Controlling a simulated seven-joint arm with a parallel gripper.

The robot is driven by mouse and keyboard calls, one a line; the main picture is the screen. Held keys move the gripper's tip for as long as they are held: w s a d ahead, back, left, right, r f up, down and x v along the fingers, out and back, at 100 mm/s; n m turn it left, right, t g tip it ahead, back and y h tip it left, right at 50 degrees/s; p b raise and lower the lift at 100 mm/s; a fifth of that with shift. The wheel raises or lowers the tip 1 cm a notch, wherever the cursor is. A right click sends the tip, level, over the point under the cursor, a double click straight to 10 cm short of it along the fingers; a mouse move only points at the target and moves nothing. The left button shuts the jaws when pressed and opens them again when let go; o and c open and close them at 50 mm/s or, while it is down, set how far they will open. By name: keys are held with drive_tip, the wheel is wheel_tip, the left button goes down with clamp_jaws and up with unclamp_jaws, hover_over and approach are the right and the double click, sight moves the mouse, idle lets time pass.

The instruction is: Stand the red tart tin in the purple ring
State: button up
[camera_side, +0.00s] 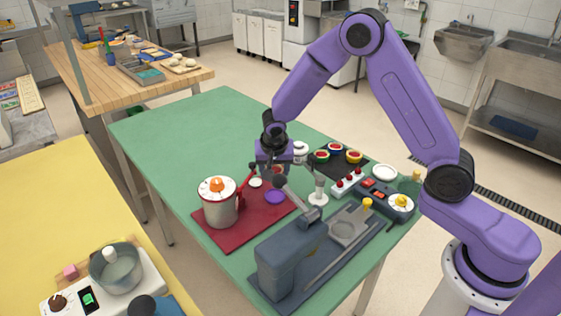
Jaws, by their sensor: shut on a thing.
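My gripper (274,167) points down above the back part of the red mat (223,239). It is shut on a small red thing, which looks like the red tart tin (278,170); the fingers hide most of it. The purple ring (275,197) lies flat on the red mat, a little nearer the camera than my gripper. The held tin appears above and behind the ring, apart from it; its exact height is hard to tell.
A pot with an orange knob (220,203) stands left on the mat. A white disc (255,183) lies near the ring. A grey press (290,250) stands close on the right. A black tray (345,171) holds several coloured tins. The green table's left part (180,130) is clear.

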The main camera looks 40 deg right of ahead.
sight(275, 194)
drive_tip(key=shift+s+f, duration=0.1)
drive_tip(key=shift+f, duration=3)
drive_tip(key=shift+f, duration=0.55)
drive_tip(key=o, duration=0.8)
drive_tip(key=shift+a+r, duration=0.1)
drive_tip(key=shift+v, duration=3.1)
drive_tip(key=v, duration=0.4)
drive_tip(key=shift+s+r, duration=0.25)
